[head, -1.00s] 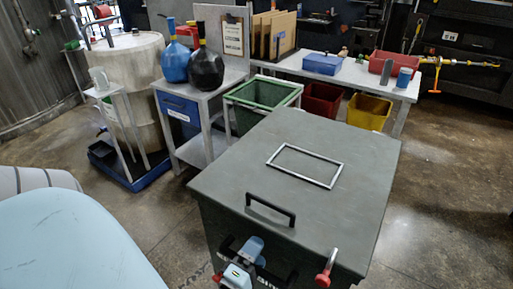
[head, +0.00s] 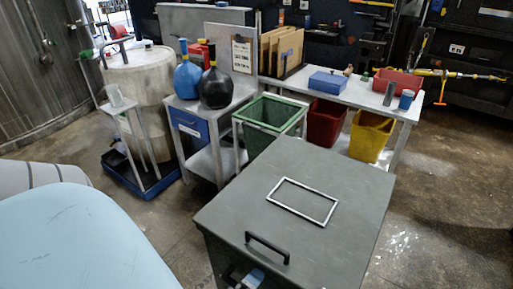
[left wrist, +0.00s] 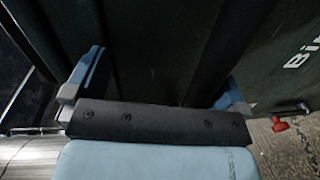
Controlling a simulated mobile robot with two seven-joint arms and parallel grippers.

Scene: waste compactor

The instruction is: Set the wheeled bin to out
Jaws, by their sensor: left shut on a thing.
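The wheeled bin (head: 285,195) is a dark grey-green box with a flat closed lid, a black lid handle and a silver frame on top. It stands at the bottom middle of the head view, clear of the table behind. Its dark wall, with white lettering, fills much of the left wrist view (left wrist: 160,35). My left gripper (left wrist: 155,88) is at the bin's near side, its blue fingers spread around a dark part there. It is shut on the bin; the exact grip is hard to see. In the head view only a bit of it shows below the lid. My right gripper is not in view.
Behind the bin are a green crate (head: 262,118), a red tub (head: 326,120), a yellow tub (head: 370,135) and a white table (head: 345,95). A drum (head: 138,85) stands at the left. Floor (head: 440,215) to the right is clear.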

